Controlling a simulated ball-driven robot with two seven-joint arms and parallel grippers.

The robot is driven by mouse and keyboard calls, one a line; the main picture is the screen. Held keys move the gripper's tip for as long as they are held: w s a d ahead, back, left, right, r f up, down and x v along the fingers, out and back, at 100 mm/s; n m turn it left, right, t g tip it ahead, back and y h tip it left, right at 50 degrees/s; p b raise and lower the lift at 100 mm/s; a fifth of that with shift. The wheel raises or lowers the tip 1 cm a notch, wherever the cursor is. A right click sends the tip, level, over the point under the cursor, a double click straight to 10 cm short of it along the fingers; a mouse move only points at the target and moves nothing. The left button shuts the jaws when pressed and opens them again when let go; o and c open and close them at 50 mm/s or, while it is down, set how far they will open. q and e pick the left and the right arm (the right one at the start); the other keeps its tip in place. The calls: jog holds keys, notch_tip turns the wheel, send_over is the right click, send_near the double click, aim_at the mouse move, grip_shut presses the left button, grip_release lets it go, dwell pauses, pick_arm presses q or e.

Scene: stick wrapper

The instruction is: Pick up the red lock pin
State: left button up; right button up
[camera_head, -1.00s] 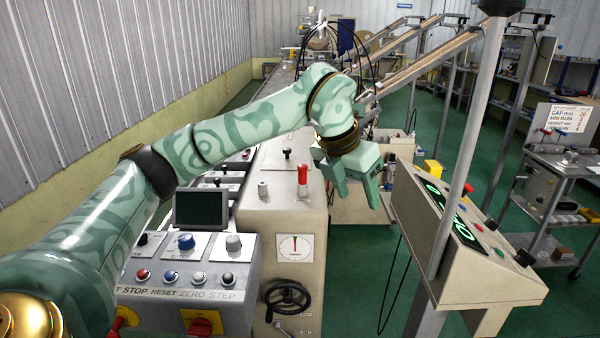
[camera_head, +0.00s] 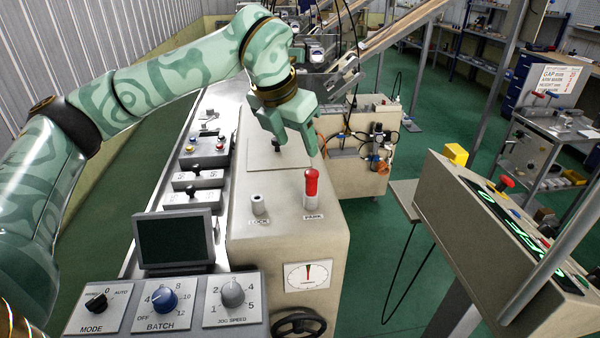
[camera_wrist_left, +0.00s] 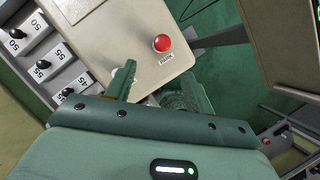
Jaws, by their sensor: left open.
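The red lock pin (camera_head: 311,186) stands upright in the PARK position on top of the beige machine housing (camera_head: 325,235). In the left wrist view the pin (camera_wrist_left: 162,43) shows from above as a round red top, beyond the fingertips. A grey socket (camera_head: 258,204) with a LOCK label is to the left of the pin, and no red pin is in it. My left gripper (camera_head: 296,145) is open and empty, behind and above the pin in the head view, apart from it. In the left wrist view my left gripper (camera_wrist_left: 160,74) shows both fingers spread. My right gripper is out of view.
A control panel with knobs (camera_head: 165,300) and a dark screen (camera_head: 174,240) are at the front left. A dial (camera_head: 308,275) is on the housing's front. A slanted console (camera_head: 490,230) stands to the right, with a floor gap between.

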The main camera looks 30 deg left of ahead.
aim_at(309, 174)
pick_arm(q)
jog(key=b+x, duration=0.1)
jog(key=x, duration=0.8)
jog(key=shift+d+f, duration=0.1)
jog(key=shift+f, duration=0.15)
jog(key=shift+b+x, duration=0.3)
jog(key=shift+x, duration=0.45)
jog(key=x, duration=0.4)
jog(key=shift+w+d+f+b, duration=0.1)
jog(key=shift+w+f+b, duration=0.05)
jog(key=shift+f+b, duration=0.2)
jog(key=shift+r, duration=0.15)
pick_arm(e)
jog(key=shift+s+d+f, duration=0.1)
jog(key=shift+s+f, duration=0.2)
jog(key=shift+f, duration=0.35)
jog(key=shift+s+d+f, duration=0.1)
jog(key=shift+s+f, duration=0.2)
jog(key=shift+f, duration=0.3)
pick_arm(q)
jog(key=c, duration=1)
jog(key=shift+c, duration=0.2)
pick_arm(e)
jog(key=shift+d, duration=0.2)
